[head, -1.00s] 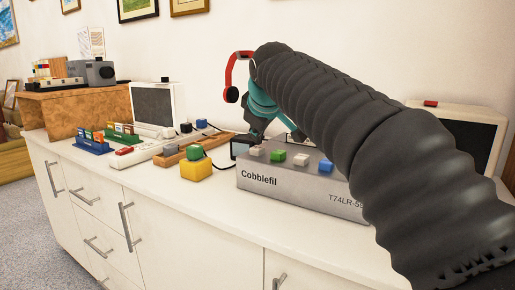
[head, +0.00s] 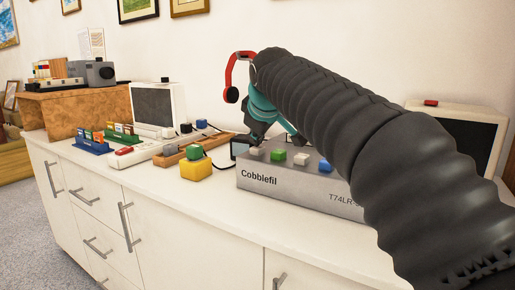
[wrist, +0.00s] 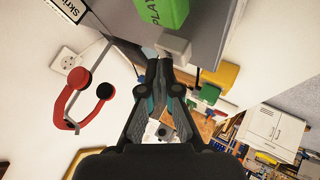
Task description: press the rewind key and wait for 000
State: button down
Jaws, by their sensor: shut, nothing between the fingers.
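The grey deck (head: 290,188) marked "Cobblefil" stands on the white counter. Its top has a pale key (head: 256,152) at the left, a green key (head: 278,155), another pale key (head: 301,159) and a blue key (head: 325,166). In the wrist view the green key (wrist: 160,12) reads "PLAY", and a pale key (wrist: 174,46) sits beside it. My gripper (wrist: 159,64) is shut and empty, its tips close to that pale key; I cannot tell whether they touch. In the head view my gripper (head: 258,140) is at the deck's left back. No rewind label or counter digits are readable.
A small dark-screened box (head: 240,147) stands at the deck's left end. A yellow block (head: 196,171) with a green button is left of it. Red headphones (head: 237,78) hang on the wall by my arm. The counter front (head: 180,205) is clear.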

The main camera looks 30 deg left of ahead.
aim_at(258, 148)
jog(key=shift+f+b, duration=0.45)
jog(key=shift+f, duration=0.25)
dwell(0.6)
jog(key=shift+r, duration=0.1)
jog(key=shift+r+p, duration=1.2)
jog(key=shift+p, duration=0.15)
jog(key=shift+r, duration=0.1)
notch_tip(258, 148, up, 5)
jog(key=p, duration=0.5)
dwell(0.4)
